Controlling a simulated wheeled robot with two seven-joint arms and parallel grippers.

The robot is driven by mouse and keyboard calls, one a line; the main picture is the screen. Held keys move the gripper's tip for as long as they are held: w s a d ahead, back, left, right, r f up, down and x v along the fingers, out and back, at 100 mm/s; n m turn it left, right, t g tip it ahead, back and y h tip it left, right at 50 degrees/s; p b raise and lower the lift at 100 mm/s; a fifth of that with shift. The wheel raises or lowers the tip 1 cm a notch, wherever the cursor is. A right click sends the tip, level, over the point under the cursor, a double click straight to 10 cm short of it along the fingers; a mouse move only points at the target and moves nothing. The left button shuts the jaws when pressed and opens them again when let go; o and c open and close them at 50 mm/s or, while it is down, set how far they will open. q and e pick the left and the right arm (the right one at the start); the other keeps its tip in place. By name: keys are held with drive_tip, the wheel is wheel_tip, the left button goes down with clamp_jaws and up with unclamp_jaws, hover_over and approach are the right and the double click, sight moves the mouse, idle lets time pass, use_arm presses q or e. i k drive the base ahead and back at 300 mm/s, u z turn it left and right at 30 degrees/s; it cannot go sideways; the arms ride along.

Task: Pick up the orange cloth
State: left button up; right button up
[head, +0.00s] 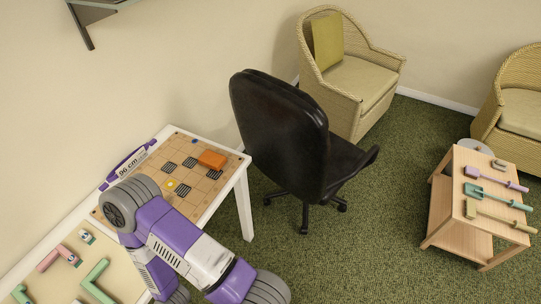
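The orange cloth (212,159) looks like a small, thick folded pad. It lies flat on the tan patterned top of the white-edged table, near the far right corner. Nothing touches it from above. One of my purple and grey arms rises from the bottom of the head view and covers the table's front middle. Its bent part is left of and nearer than the cloth, apart from it. Neither gripper's fingers show in this view.
The white table (243,203) also bears dark checkered patches. Green and pink pieces (95,282) lie at lower left. A black office chair (283,125) stands close to the table's right end. A wooden side table (449,206) with tools and wicker armchairs (349,75) stand farther right. Green carpet between is clear.

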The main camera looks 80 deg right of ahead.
sight(211, 160)
drive_tip(key=z, duration=2.25)
